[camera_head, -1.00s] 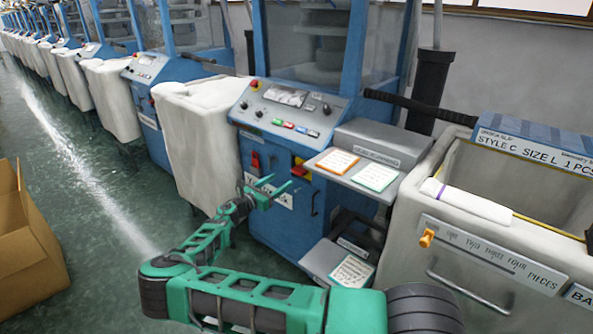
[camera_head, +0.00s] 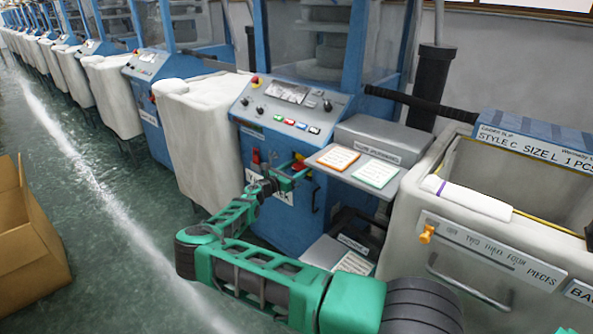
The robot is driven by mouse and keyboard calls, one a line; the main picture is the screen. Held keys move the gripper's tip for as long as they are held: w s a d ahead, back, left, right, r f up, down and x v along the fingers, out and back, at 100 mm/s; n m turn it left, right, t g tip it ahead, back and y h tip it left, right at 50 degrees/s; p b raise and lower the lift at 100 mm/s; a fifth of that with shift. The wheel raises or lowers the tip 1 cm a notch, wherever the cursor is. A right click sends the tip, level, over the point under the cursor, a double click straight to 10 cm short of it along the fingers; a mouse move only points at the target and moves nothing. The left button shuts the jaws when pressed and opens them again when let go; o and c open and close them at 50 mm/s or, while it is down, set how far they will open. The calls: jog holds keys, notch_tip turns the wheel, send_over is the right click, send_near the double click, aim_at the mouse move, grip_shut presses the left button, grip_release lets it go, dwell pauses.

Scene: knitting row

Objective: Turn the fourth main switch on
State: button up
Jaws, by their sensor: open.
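The nearest blue knitting machine has a red knob with yellow (camera_head: 298,163) low on its front, which looks like a main switch; its setting is too small to read. A second red control (camera_head: 256,158) sits to its left on the same front. My green gripper (camera_head: 296,175) is open at the machine's front, right by the red-and-yellow knob and partly covering it. I cannot tell whether the fingers touch the knob or stand around it. Part of the white label below is hidden behind my gripper.
The sloped control panel (camera_head: 290,108) with coloured buttons is above my gripper. A grey shelf with cards (camera_head: 338,158) juts out to the right. White bins (camera_head: 198,140) stand left, a large bin (camera_head: 425,205) right. A cardboard box (camera_head: 30,240) stands on the left floor.

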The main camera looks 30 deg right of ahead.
jog(key=c, duration=0.8)
jog(key=m, duration=0.7)
jog(key=shift+s+f+m, duration=0.1)
jog(key=shift+s+m, duration=0.05)
jog(key=shift+m, duration=0.15)
jog(key=m, duration=0.6)
jog(key=shift+s+f, duration=0.15)
jog(key=shift+f+m, duration=0.2)
jog(key=shift+m, duration=1.9)
jog(key=shift+s+f, duration=0.1)
